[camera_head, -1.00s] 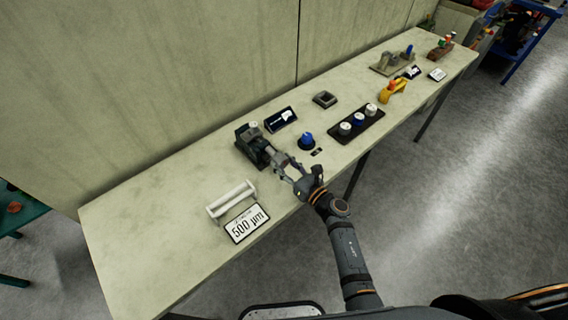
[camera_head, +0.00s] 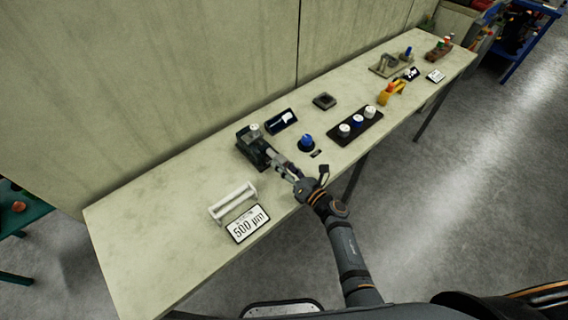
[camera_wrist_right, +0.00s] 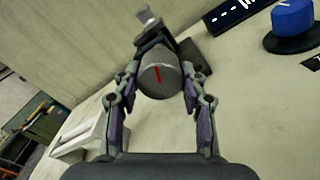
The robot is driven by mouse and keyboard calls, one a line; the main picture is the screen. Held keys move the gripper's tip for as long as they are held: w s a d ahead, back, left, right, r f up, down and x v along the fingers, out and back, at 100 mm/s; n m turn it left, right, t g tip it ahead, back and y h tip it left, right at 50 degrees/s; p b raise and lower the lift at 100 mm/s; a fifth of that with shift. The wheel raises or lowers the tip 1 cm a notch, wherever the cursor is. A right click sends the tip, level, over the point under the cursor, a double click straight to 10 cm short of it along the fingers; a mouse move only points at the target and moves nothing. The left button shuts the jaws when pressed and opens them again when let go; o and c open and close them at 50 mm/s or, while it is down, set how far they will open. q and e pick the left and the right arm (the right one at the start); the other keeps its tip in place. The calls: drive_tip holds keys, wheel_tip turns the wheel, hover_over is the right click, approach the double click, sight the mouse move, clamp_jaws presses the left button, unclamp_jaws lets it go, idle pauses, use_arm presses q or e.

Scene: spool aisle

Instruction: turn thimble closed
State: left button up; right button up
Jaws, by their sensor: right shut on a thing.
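The thimble (camera_wrist_right: 160,76) is a grey cylinder with a red line on its end face, which points at the camera in the right wrist view. It sticks out of a dark device (camera_head: 250,146) on the table, which has a pale knob on top. My right gripper (camera_head: 280,166) is shut on the thimble, one finger on each side of it. In the head view the fingers hide most of the thimble. The red line leans slightly from upright. My left gripper is not in view.
A white rack (camera_head: 233,203) and a "500 µm" sign (camera_head: 247,223) stand at left. A blue knob (camera_head: 306,142) and a black tray of knobs (camera_head: 345,138) are right of the device. A wall runs behind the table.

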drive_tip(key=shift+m+p, duration=0.35)
drive_tip(key=shift+m, duration=0.55)
drive_tip(key=o, duration=1.1)
drive_tip(key=shift+o, duration=0.2)
drive_tip(key=v, duration=1.2)
